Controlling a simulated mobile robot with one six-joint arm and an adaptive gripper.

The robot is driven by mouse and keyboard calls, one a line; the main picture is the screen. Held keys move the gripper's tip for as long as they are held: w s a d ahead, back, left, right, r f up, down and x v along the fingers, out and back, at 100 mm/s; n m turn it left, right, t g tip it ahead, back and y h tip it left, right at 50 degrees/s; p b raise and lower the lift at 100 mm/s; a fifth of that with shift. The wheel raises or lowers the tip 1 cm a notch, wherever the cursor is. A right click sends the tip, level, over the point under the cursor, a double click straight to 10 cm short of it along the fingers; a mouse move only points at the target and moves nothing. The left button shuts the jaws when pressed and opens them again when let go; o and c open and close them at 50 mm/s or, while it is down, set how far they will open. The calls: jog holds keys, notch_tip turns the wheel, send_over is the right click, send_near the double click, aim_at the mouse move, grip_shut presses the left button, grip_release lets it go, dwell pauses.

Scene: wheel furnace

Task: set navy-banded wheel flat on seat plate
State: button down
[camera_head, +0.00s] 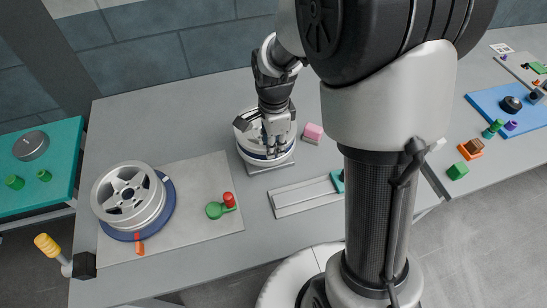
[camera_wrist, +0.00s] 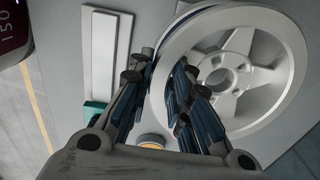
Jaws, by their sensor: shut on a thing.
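The navy-banded wheel (camera_head: 252,143) is silver with a dark blue stripe low on its side. It lies about flat at the middle of the table. My gripper (camera_head: 272,143) reaches down from above and is shut on its rim. In the wrist view my fingers (camera_wrist: 162,82) straddle the rim of the spoked wheel (camera_wrist: 238,70), one inside and one outside. A grey plate (camera_head: 270,168), likely the seat plate, shows under the wheel's front edge. I cannot tell whether the wheel touches it. The wheel and gripper hide most of the plate.
Another silver wheel (camera_head: 128,193) sits on a blue round base (camera_head: 168,207) at the left. A green and red piece (camera_head: 217,210), a pink block (camera_head: 313,131) and a pale rail (camera_head: 305,197) lie nearby. The table behind the held wheel is clear.

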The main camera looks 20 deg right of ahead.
jog(key=shift+w+f+b, duration=0.1)
jog(key=shift+f+b, duration=0.65)
jog(key=shift+f, duration=1.8)
jog(key=shift+r, duration=0.1)
jog(key=c, duration=1.5)
grip_release()
